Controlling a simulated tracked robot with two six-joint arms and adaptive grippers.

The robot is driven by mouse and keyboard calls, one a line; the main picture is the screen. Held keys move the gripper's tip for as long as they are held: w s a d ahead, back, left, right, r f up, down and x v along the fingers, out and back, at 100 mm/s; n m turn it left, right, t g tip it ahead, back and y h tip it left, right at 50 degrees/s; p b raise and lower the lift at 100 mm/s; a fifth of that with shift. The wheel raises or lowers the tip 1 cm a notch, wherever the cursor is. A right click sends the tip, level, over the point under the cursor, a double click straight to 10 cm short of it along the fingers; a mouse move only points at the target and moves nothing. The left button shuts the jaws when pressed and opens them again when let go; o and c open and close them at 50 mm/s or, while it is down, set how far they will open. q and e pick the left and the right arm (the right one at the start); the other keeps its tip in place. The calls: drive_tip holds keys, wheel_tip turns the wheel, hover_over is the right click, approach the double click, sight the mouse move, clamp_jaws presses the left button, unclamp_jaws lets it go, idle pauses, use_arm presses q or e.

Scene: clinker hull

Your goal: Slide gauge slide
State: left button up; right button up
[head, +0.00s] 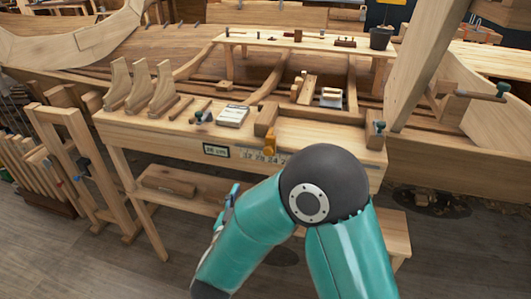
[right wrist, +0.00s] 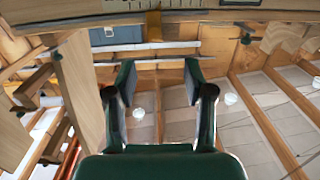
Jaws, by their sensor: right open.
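The gauge slide (head: 269,143) is a small yellow-orange block on the numbered scale (head: 262,156) along the bench's front edge. In the right wrist view the gauge slide (right wrist: 154,24) is at the top, against the scale (right wrist: 180,4). My right gripper (right wrist: 158,68) is open and empty. The gauge slide lies beyond its fingertips, roughly in line with the gap between them, and they appear apart from it. In the head view my teal right arm is in front of the bench; its gripper cannot be made out clearly. My left gripper is not in view.
A small dark-framed sign (head: 216,151) sits left of the scale. The bench top (head: 320,135) carries wooden brackets (head: 163,90), a book (head: 232,116), and blocks. A lower shelf (head: 200,205) is under the bench. A wooden frame (head: 75,150) stands left; the hull is behind.

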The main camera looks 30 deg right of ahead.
sight(267, 152)
drive_tip(key=shift+h, duration=0.3)
drive_tip(key=p+x, duration=0.1)
drive_tip(key=x, duration=0.4)
drive_tip(key=p+x, duration=0.1)
drive_tip(key=x, duration=0.5)
drive_tip(key=r+p+x, duration=0.1)
drive_tip(key=p+x, duration=0.1)
drive_tip(key=x, duration=0.3)
drive_tip(key=shift+d, duration=0.45)
clamp_jaws()
